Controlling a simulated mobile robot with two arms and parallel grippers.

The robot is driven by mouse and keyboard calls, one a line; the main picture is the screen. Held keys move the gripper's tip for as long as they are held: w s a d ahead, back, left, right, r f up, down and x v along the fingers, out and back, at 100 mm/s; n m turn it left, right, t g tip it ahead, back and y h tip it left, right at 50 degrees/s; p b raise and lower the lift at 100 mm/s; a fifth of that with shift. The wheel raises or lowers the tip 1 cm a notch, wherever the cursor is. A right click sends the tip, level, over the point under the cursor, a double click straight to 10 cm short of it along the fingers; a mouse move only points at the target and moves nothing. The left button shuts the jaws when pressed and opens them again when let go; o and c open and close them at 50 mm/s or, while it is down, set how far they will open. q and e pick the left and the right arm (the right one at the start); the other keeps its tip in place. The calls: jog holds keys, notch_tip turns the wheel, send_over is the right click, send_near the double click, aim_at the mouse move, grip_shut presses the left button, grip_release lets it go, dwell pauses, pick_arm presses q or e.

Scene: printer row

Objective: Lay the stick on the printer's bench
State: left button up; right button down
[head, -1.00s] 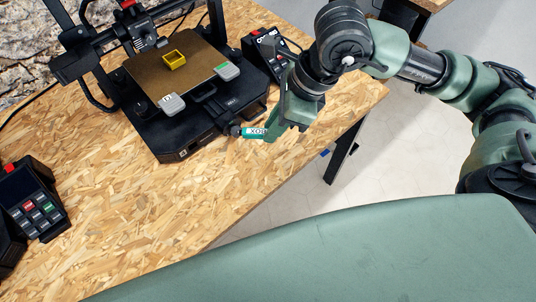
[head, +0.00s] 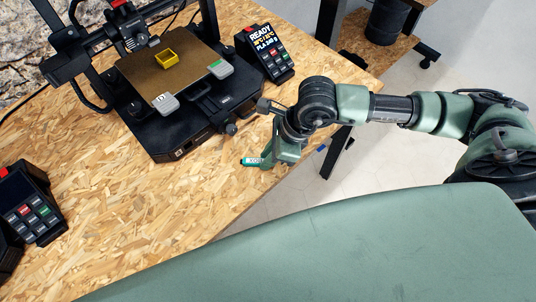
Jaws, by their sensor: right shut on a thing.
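The stick (head: 251,162) is a small teal-green piece with a white label. It sits between the fingertips of my right gripper (head: 266,160), which is shut on it. The stick is low over the bench (head: 200,205), just in front of the printer's front right corner. I cannot tell whether it touches the wood. The printer (head: 185,115) is black with a brown bed and stands on the bench. My left gripper is not in view.
A yellow square frame (head: 167,59) lies on the printer bed. A control box with a lit screen (head: 265,55) stands right of the printer, another (head: 30,205) at the left. The bench's front edge runs just beside my right gripper. Bare wood lies in front of the printer.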

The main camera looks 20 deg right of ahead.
jog(key=c, duration=1.3)
grip_release()
jog(key=shift+c, duration=0.2)
jog(key=shift+d+r, duration=0.1)
jog(key=shift+r, duration=0.2)
jog(key=v, duration=1.1)
jog(key=shift+s+r, duration=0.15)
jog(key=shift+r, duration=0.1)
jog(key=shift+d, duration=0.1)
